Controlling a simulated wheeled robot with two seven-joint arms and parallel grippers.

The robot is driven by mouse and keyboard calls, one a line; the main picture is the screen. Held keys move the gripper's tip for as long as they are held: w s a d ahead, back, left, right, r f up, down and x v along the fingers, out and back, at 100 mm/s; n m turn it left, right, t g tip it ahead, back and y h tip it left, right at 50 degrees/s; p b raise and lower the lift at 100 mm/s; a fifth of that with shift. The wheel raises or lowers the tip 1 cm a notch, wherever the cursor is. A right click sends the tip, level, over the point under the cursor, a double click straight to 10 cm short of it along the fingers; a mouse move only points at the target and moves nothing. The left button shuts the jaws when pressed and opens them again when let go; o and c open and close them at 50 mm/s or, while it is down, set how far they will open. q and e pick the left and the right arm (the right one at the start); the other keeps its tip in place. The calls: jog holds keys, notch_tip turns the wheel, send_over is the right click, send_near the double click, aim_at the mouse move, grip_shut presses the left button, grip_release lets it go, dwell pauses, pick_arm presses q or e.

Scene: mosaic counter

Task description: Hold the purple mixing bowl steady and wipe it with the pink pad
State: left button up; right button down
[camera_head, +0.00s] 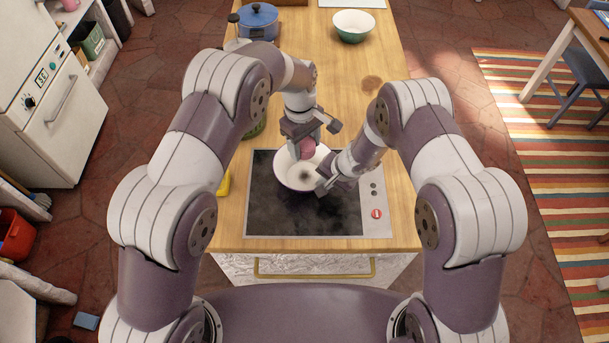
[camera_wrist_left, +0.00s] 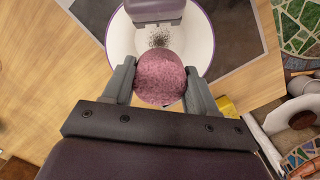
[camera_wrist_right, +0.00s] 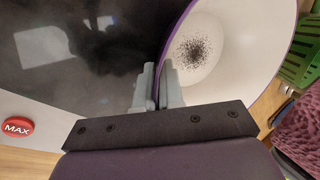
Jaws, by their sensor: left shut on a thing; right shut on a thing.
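The mixing bowl (camera_head: 290,176), white inside with a purple rim, stands on the black cooktop. A dark speckled patch lies on its inside, clear in the right wrist view (camera_wrist_right: 195,50). My right gripper (camera_head: 322,186) is shut on the bowl's rim at its right side. My left gripper (camera_head: 306,140) is shut on the round pink pad (camera_wrist_left: 160,77). The pad is at the far side of the bowl in the head view, apart from the dark patch. I cannot tell whether the pad touches the bowl.
The cooktop (camera_head: 335,222) has a red MAX button (camera_wrist_right: 17,126) at its right. A blue pot (camera_head: 258,22) and a green-and-white bowl (camera_head: 353,26) stand at the back of the wooden counter (camera_head: 350,75). A yellow item (camera_head: 224,183) is at the left edge.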

pick_arm(q)
jog(key=shift+f, duration=5)
